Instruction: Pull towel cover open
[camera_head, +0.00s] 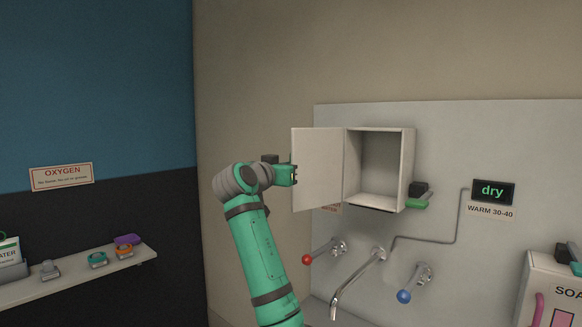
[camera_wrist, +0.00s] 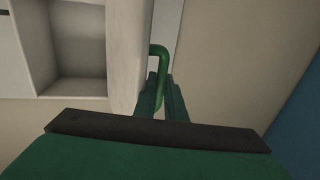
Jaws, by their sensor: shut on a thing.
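The towel cover (camera_head: 318,170) is a pale flat door on the left side of the white wall box (camera_head: 409,170). It stands swung open to the left, and the inside of the box shows, looking empty. In the wrist view the cover (camera_wrist: 126,50) is seen near its edge, with a green bent handle (camera_wrist: 160,51) on its outer side. My gripper (camera_head: 294,175) is at the cover's free edge. In the wrist view the fingers of my gripper (camera_wrist: 161,92) are shut on the handle. The handle's lower part is partly hidden between them.
Below the box are a spout (camera_head: 357,284), a red-knobbed tap (camera_head: 324,252) and a blue-knobbed tap (camera_head: 414,283). A "dry" display (camera_head: 493,192) hangs to the right. A shelf (camera_head: 75,279) with small items is at left. A soap box (camera_head: 548,290) stands at lower right.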

